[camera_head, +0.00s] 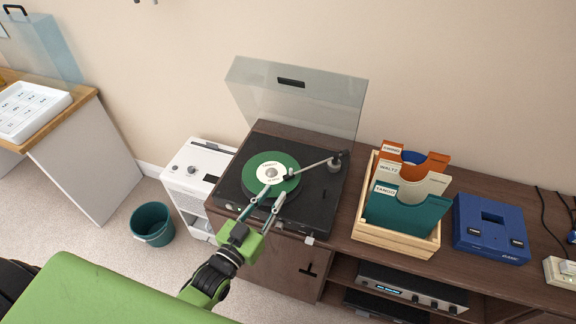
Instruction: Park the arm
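A turntable (322,209) with its clear lid (300,95) raised stands on the brown cabinet. A green record (254,182) with a pale label lies on its platter. The silver tonearm (314,165) runs from its pivot at the back right to the left, and its head end is over or at the record's right part. I cannot tell if the needle touches. My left gripper (272,193) reaches in from the front, over the turntable's front and the record's near edge. Its two fingers are apart with nothing seen between them. My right gripper is not in view.
Right of the turntable stands a wooden crate (394,239) with labelled record sleeves, then a blue case (490,229). An amplifier (412,288) sits on the shelf below. A white appliance (194,172) and a teal bin (152,224) stand on the floor to the left.

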